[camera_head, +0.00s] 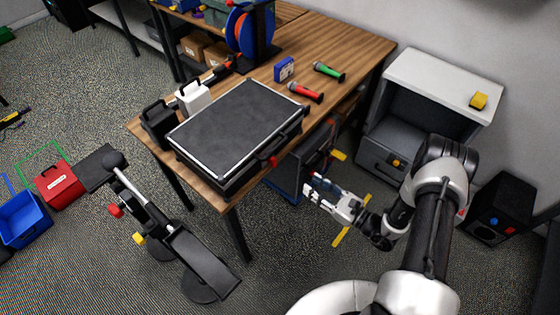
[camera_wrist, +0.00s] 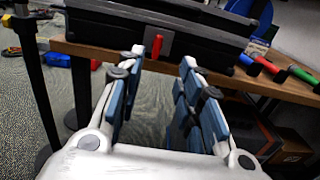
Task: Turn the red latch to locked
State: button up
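A black hard case (camera_head: 236,130) with a grey lid panel and silver trim lies shut on the wooden table. A red latch (camera_head: 273,161) is on its long side facing my arm. In the wrist view the red latch (camera_wrist: 166,44) stands roughly upright on the front of the case (camera_wrist: 205,42), just beyond my fingertips. My gripper (camera_head: 311,187) is off the table's edge, to the lower right of the case. In the wrist view my gripper (camera_wrist: 172,58) has its blue-padded fingers apart with nothing between them. Contact with the latch does not show.
A grey cabinet (camera_head: 420,85) stands right. A black stand (camera_head: 165,235) stands on the floor at left.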

aim_at(276, 160)
jog(key=b+x, duration=0.2)
jog(key=x, duration=1.3)
jog(key=shift+w+a, duration=0.1)
jog(key=shift+a, duration=0.05)
grip_shut()
